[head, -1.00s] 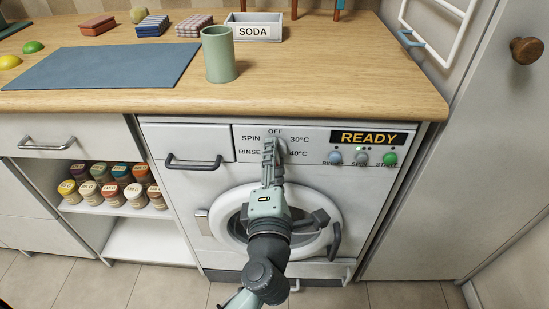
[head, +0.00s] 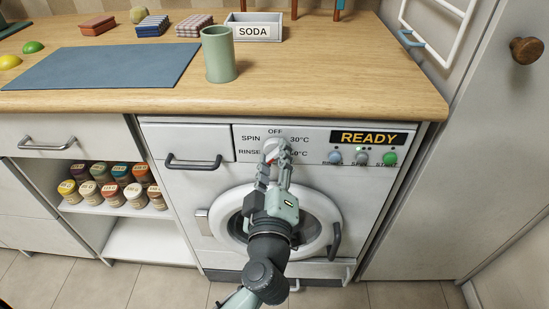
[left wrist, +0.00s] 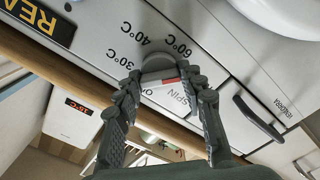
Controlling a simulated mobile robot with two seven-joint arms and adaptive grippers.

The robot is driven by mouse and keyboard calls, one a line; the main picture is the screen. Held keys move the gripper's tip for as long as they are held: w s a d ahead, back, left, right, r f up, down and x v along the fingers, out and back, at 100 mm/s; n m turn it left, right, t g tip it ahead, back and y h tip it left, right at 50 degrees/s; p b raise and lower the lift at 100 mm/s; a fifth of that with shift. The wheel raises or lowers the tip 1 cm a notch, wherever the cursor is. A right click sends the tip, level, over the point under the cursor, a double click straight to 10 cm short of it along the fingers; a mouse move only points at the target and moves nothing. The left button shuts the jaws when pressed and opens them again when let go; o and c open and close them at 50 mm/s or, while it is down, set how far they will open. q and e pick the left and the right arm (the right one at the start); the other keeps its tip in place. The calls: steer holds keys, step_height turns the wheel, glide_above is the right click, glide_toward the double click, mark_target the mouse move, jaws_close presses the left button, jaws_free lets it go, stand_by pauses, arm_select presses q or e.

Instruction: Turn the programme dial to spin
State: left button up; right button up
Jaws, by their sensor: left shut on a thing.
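The programme dial (head: 273,146) is a pale round knob on the washing machine's front panel, ringed by OFF, SPIN, RINSE and temperature labels. My left gripper (head: 275,156) reaches it from below and is shut on it. In the left wrist view the dial (left wrist: 160,75) sits between the fingertips of the left gripper (left wrist: 160,85). A red mark shows on the dial towards the SPIN side in that view. The exact setting is partly hidden by the fingers. The SPIN label (head: 250,139) is left of the dial. My right gripper is not in view.
The READY display (head: 368,138) and several small buttons, one green (head: 390,159), are right of the dial. The round door (head: 315,215) is below, behind my left arm. The wooden worktop (head: 330,90) overhangs the panel; a green cup (head: 219,60) stands near its edge.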

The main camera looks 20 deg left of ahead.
arm_select(q)
steer(key=m, duration=0.3)
steer(key=shift+m, duration=0.4)
steer(key=m, duration=0.4)
steer(key=shift+m, duration=0.3)
steer(key=m, duration=0.5)
steer(key=shift+m, duration=1.1)
steer(key=o, duration=1.2)
steer(key=shift+c, duration=0.2)
